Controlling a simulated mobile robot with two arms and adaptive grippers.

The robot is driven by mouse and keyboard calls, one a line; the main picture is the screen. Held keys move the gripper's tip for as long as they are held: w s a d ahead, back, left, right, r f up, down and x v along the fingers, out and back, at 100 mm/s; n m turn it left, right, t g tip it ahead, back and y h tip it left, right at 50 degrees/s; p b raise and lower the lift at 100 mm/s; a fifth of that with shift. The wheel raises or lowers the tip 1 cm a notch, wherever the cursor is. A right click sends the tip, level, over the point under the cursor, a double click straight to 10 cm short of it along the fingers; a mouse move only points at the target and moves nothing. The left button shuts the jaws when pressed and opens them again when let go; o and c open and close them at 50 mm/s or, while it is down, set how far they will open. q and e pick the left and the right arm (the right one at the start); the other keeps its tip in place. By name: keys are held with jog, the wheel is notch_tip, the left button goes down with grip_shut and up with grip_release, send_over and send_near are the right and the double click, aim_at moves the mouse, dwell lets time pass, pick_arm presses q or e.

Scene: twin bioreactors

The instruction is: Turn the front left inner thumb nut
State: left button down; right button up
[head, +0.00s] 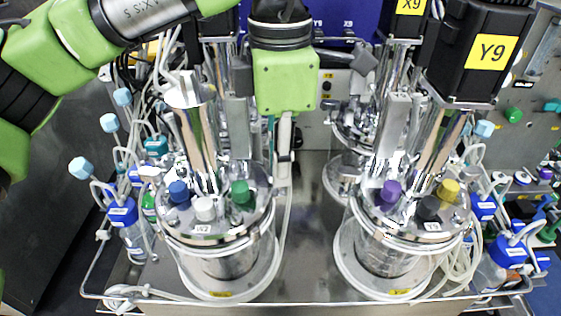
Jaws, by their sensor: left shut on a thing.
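My left arm comes in from the left across the top. Its green wrist (285,80) points down, and the slim left gripper (284,158) hangs at the right, inner side of the head plate. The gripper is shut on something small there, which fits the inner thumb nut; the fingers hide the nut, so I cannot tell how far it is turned. My right gripper is not in view.
Another vessel (343,178) is behind. Tubing and blue-capped bottles (122,212) crowd the sides. A steel strip (308,255) between the front vessels is clear.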

pick_arm(q)
jog(key=shift+r, duration=0.15)
jog(key=c, duration=2)
grip_release()
notch_tip(320, 180, up, 12)
jog(key=shift+f, duration=0.1)
